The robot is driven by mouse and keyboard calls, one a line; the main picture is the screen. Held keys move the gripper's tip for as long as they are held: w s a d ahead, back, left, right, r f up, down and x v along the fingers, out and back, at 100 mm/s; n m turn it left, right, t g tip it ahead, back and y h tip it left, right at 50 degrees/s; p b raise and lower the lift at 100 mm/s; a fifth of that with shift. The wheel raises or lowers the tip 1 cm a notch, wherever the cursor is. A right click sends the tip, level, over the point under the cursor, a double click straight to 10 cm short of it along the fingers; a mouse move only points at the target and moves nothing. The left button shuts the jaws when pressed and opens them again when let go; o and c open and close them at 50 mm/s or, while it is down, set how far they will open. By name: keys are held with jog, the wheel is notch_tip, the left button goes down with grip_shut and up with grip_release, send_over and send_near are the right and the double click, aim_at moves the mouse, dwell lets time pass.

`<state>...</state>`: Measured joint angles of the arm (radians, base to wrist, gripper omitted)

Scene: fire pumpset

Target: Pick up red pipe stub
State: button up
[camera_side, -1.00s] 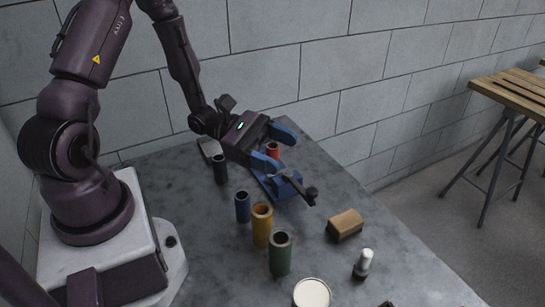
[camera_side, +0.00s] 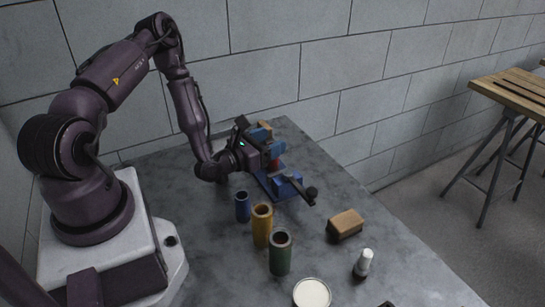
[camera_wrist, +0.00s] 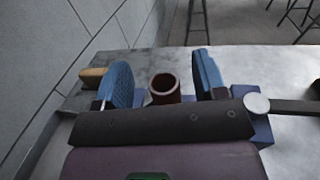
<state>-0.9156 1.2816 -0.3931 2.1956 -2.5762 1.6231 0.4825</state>
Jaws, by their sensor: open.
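The red pipe stub (camera_wrist: 164,88) stands between my two blue finger pads in the wrist view, its open round top facing up. Gaps show on both sides of it. My gripper (camera_wrist: 163,74) is open around the stub. In the side view, my gripper (camera_side: 274,148) is low over the blue vise, with a patch of the red pipe stub (camera_side: 276,153) showing at its fingers. The lower part of the stub is hidden by my gripper.
A blue vise (camera_side: 285,187) with a dark handle lies below my gripper. Blue (camera_side: 242,207), yellow (camera_side: 262,226) and green (camera_side: 280,254) pipe stubs stand in front. A wooden block (camera_side: 345,224), a white-capped bottle (camera_side: 362,263) and a round tin (camera_side: 312,293) stand to the right.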

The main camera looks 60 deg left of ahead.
aim_at(269, 170)
notch_tip(269, 170, down, 4)
jog(key=shift+r, duration=0.2)
jog(key=shift+w+a+r, duration=0.1)
jog(key=shift+w+a, duration=0.05)
jog(key=shift+w, duration=0.6)
jog(key=shift+w+a, duration=0.1)
jog(key=shift+w, duration=0.6)
jog(key=c, duration=1.1)
jog(key=shift+c, duration=0.2)
jog(key=shift+r, duration=0.1)
